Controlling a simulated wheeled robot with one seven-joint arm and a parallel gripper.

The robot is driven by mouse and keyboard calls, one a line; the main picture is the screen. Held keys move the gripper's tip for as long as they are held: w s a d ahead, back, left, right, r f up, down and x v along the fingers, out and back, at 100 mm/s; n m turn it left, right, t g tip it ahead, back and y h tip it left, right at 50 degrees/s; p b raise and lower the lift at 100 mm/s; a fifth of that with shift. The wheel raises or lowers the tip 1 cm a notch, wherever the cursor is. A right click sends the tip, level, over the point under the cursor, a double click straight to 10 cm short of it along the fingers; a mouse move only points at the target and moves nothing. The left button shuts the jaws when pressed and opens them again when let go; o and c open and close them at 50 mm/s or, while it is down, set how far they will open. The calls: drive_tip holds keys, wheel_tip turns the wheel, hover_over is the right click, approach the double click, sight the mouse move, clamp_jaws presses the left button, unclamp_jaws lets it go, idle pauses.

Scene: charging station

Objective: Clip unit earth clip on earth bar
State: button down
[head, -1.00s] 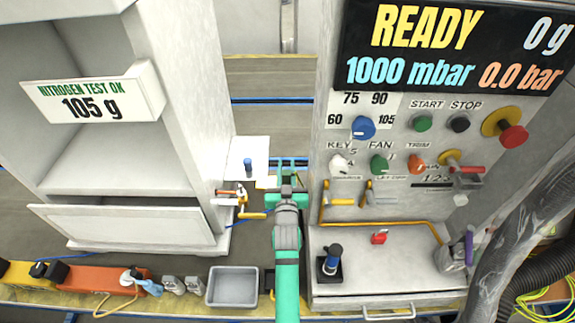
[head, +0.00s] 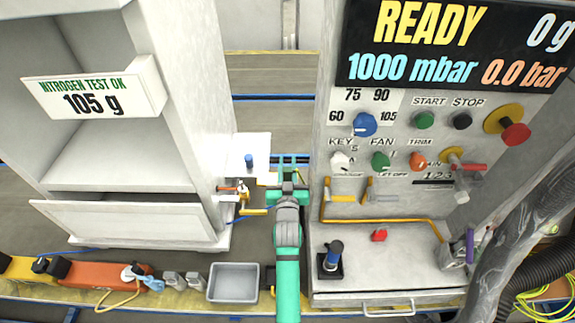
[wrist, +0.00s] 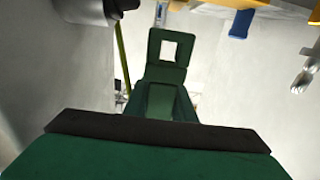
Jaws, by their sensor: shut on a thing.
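My gripper (head: 288,190) is green and reaches away from me through the gap between the white cabinet and the control panel. It is small and seen from behind in the head view. In the wrist view, its dark green end (wrist: 160,85) with a square opening points away from me. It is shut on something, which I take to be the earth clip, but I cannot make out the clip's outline. A thin yellow-green cable (wrist: 122,60) runs beside it on the left. I cannot pick out the earth bar for certain, nor tell whether the clip touches it.
The white cabinet (head: 185,130) stands close on the left and the control panel (head: 400,215) close on the right. A brass valve (head: 243,197) sits left of my gripper. A grey tray (head: 233,281) and an orange box (head: 100,283) lie in front. A black hose (head: 535,270) hangs at right.

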drive_tip(key=shift+f, duration=2.05)
idle(0.7)
drive_tip(key=c, duration=1.4)
unclamp_jaws()
drive_tip(key=shift+s, duration=0.3)
drive_tip(key=s, duration=1)
drive_tip(key=shift+s, duration=0.15)
